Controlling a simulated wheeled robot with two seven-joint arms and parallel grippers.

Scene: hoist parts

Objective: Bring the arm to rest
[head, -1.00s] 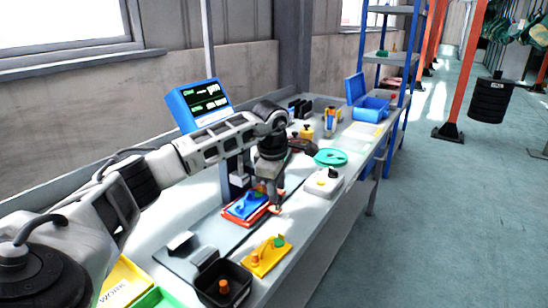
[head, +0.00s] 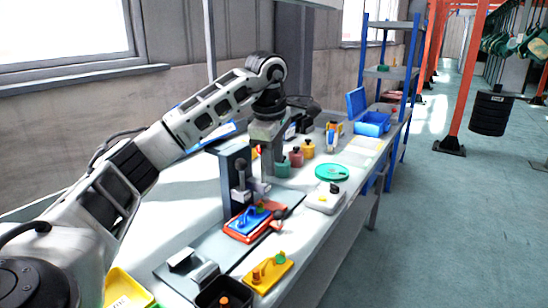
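My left arm comes in from the left and bends down over the workbench (head: 190,246). My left gripper (head: 267,182) points downward above the bench, close beside a dark upright post (head: 235,172). Its fingertips overlap the post's fittings, so their gap cannot be made out. No held part is clear. Below and in front of it lies a red plate (head: 241,236) with a blue part (head: 250,216) on it, apart from the gripper. My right gripper is not in view.
A yellow plate (head: 274,279) with small orange and green pieces and a black bin (head: 208,299) stand at the near edge. Small coloured pots, a green disc (head: 331,172), a white box (head: 322,199) and a blue bin (head: 373,122) lie further along.

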